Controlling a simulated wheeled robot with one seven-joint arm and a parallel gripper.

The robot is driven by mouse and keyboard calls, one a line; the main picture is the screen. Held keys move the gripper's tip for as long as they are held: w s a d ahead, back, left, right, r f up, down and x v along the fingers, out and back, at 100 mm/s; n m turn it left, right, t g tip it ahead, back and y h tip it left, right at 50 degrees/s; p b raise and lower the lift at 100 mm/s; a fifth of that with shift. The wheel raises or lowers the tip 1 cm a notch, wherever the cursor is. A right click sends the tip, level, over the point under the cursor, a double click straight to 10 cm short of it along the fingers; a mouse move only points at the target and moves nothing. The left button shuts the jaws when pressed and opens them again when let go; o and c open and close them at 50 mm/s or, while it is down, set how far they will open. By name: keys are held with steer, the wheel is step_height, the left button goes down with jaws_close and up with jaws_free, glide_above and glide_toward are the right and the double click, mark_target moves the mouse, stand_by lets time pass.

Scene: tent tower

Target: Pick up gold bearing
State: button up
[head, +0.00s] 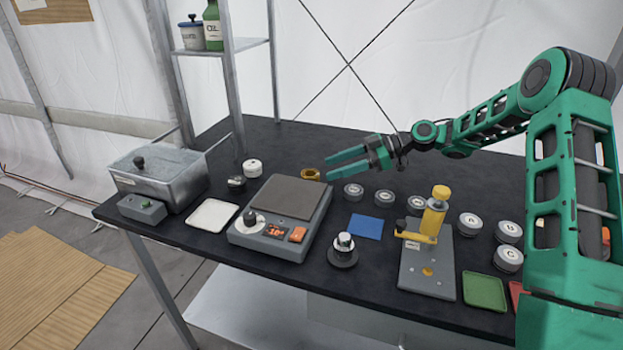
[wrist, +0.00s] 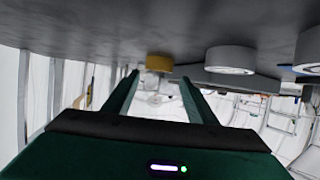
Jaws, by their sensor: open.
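The gold bearing (head: 310,174) is a small gold ring lying on the black table behind the grey scale. My green gripper (head: 347,162) is just to its right in the head view, low over the table, with its fingers pointing left toward the bearing. The fingers are apart and nothing is between them. In the wrist view, which looks upside down, the gold bearing (wrist: 159,63) shows ahead, beyond the tips of my gripper (wrist: 158,78) and roughly centred between them. I cannot tell the exact gap.
Grey round weights (head: 353,192) stand in a row right of the bearing. The scale (head: 285,198) is in front, and a white-topped jar (head: 252,168) and a dark-topped one (head: 236,183) are to the left. A shelf post (head: 233,90) rises at the back left. A yellow press (head: 433,220) stands at right.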

mark_target(317, 173)
steer(key=shift+x, duration=3.05)
steer(key=shift+w+r, duration=0.15)
steer(key=c, duration=1)
steer(key=shift+o, duration=0.2)
